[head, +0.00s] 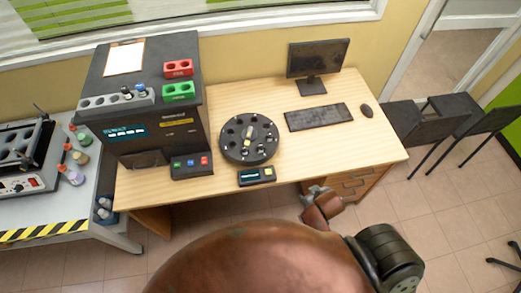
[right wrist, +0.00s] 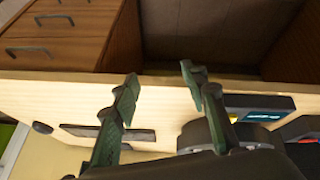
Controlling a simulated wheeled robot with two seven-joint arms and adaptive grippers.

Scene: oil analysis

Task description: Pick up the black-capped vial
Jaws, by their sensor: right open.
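A small vial with a dark, maybe black, cap (head: 127,90) stands in the grey rack (head: 98,101) on top of the black analyser. A blue-topped vial (head: 140,89) stands beside it. The black round carousel (head: 234,154) on the desk also holds small vials, but their cap colours are mostly too small to tell. My right gripper (head: 315,191) is at the desk's front edge, right of the carousel and far from the rack. In the right wrist view its two fingers (right wrist: 160,73) are spread apart with nothing between them. My left gripper is not in view.
The black analyser (head: 155,137) stands left on the wooden desk (head: 302,151). A small display device (head: 256,176) lies before the carousel. A monitor (head: 318,60), keyboard (head: 315,117) and mouse (head: 366,110) are to the right.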

